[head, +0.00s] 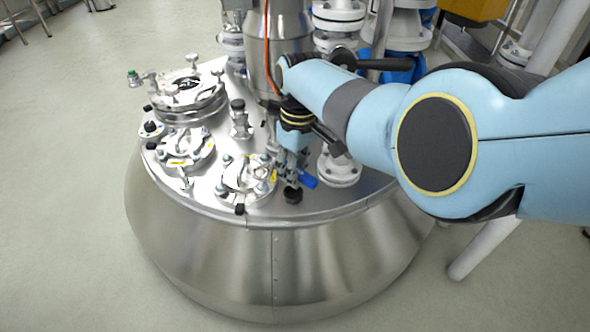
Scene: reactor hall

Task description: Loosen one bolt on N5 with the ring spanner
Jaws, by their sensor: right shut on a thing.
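My right arm comes in from the right across the reactor lid. My right gripper (291,178) points down, beside the clamped lid fitting with the yellow tag (247,178). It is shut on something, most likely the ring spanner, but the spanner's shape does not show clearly. A short blue part and a dark round part show at the fingertips. The bolts of the tagged fitting are small, and no N5 label is readable. I cannot tell whether the spanner is on a bolt. My left gripper is not in view.
The steel reactor lid (212,205) carries a large clamped hatch (188,95) and a second clamped fitting (185,147) on the left. A white flanged nozzle (338,168) stands just right of my gripper. A tall steel cylinder (278,45) rises behind. The floor at left is clear.

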